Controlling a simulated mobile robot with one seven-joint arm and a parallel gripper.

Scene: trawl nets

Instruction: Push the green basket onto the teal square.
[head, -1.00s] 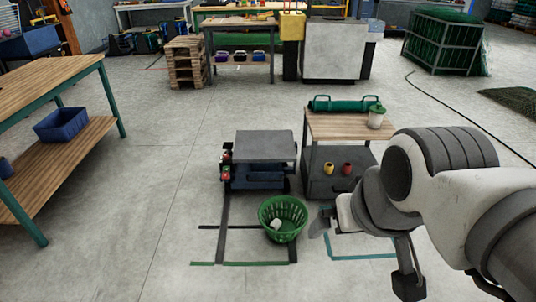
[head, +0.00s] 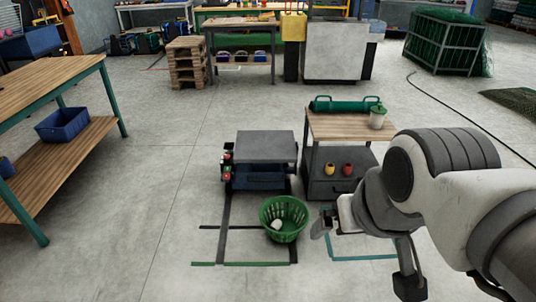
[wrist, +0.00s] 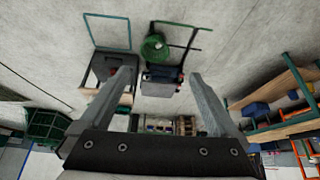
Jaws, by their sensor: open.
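The green basket (head: 290,232), an open slatted tub with a small white item inside, stands upright on the floor in the head view. It stands over the right part of a dark-lined floor marking. The teal square (head: 345,258) is an outline on the floor to the right of the basket, partly hidden by my arm. My gripper (head: 322,223) is close to the right of the basket, with a small gap seen between them. In the wrist view my gripper (wrist: 162,76) is open and empty, and the basket (wrist: 152,46) and teal outline (wrist: 105,48) lie beyond it.
A low dark cart (head: 265,147) stands just behind the basket. A wooden-topped stand (head: 345,124) with a green roll and a white pot is behind the teal square. A workbench (head: 60,80) is at the left. The floor at left and front is clear.

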